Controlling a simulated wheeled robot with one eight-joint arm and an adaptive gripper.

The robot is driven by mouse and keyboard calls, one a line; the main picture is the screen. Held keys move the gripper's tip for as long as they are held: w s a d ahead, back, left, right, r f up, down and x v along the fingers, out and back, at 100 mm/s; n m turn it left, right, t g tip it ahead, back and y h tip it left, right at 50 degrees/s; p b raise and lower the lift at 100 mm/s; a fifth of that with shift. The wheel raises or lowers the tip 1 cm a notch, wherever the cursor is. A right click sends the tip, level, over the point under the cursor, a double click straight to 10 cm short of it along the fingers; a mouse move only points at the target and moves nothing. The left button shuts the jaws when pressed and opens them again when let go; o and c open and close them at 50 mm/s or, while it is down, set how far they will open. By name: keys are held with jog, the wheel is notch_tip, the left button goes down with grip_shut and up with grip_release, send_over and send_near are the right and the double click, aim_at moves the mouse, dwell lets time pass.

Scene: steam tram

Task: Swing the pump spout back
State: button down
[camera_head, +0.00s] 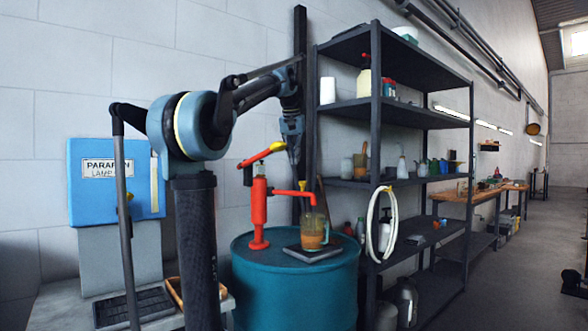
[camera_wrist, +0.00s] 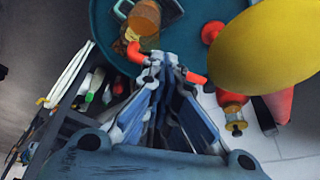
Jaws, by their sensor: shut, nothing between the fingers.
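The red hand pump (camera_head: 259,212) stands upright on the teal drum (camera_head: 290,290). Its red spout (camera_head: 285,192) points right, its end over a glass jug (camera_head: 313,236) with amber liquid. My gripper (camera_head: 296,170) points down just above the spout, fingers together and empty. In the wrist view my gripper (camera_wrist: 160,62) overlaps the middle of the spout (camera_wrist: 136,52), hiding part of it; I cannot tell whether they touch. The jug (camera_wrist: 144,18) shows beyond the fingertips, the pump body (camera_wrist: 232,103) to the right.
The jug stands on a dark tray (camera_head: 296,252). The pump handle (camera_head: 262,155) rises left of my gripper. Dark shelving (camera_head: 376,120) stands close right, with a pale hose (camera_head: 372,228) hanging on it. A blue paraffin box (camera_head: 100,200) is at left.

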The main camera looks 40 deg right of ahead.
jog(key=w+d+f, duration=0.4)
jog(key=d+f, duration=0.1)
jog(key=f, duration=0.4)
jog(key=shift+w+d, duration=0.15)
dwell(0.4)
